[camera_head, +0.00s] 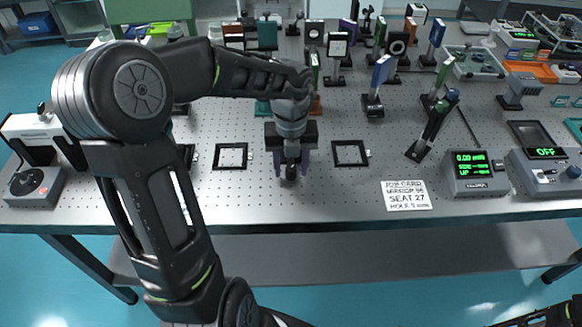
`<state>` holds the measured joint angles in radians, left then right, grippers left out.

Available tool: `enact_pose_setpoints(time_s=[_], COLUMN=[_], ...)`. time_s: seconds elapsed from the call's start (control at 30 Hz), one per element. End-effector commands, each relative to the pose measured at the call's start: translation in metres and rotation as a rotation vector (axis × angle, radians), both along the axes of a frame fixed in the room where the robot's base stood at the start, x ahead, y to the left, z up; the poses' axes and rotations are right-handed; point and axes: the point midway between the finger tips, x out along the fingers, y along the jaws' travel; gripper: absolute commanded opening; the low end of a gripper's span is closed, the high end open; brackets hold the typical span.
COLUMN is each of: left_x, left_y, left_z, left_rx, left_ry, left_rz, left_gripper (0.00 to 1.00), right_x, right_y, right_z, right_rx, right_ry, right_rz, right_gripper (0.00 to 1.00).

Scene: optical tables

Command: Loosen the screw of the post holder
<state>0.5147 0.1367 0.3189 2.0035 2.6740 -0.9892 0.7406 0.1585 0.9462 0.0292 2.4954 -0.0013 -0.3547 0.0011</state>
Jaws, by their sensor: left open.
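My left gripper (291,174) is over the front middle of the optical table (330,205), pointing down with its two fingers apart. A small dark upright piece (291,172), which looks like the post holder, shows between and below the fingers. I cannot tell whether the fingers touch it. Its screw cannot be made out, as the gripper and wrist cover most of it.
Square black frames (231,156) and (350,153) lie left and right of the gripper. A printed card (406,195) and a green-lit display box (476,173) are to the right. Several mounted optics stand behind.

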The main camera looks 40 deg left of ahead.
Motion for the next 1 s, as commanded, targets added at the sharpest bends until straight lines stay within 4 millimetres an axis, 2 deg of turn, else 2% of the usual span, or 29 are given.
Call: enact_pose_setpoints(time_s=[0.1,0.37,0.9,1.0], left_x=[-0.0002,0.0,0.0001,0.0001], left_y=[-0.0001,-0.0001,-0.0001,-0.0001], left_z=[-0.0062,-0.0067,-0.0064,-0.0064], left_rx=[0.0,-0.001,0.001,0.001], left_ry=[0.0,-0.001,-0.001,-0.001], left_rz=[0.0,0.0,0.0,0.0], left_gripper=[0.46,0.45,0.01,0.0], right_x=[0.0,0.0,0.0,0.0], right_y=[0.0,0.0,0.0,0.0], right_z=[-0.0005,-0.0005,-0.0004,-0.0004], right_rx=[0.0,0.0,0.0,0.0], right_ry=[0.0,0.0,0.0,0.0], right_rz=[0.0,0.0,0.0,0.0], right_gripper=[0.0,0.0,0.0,0.0])
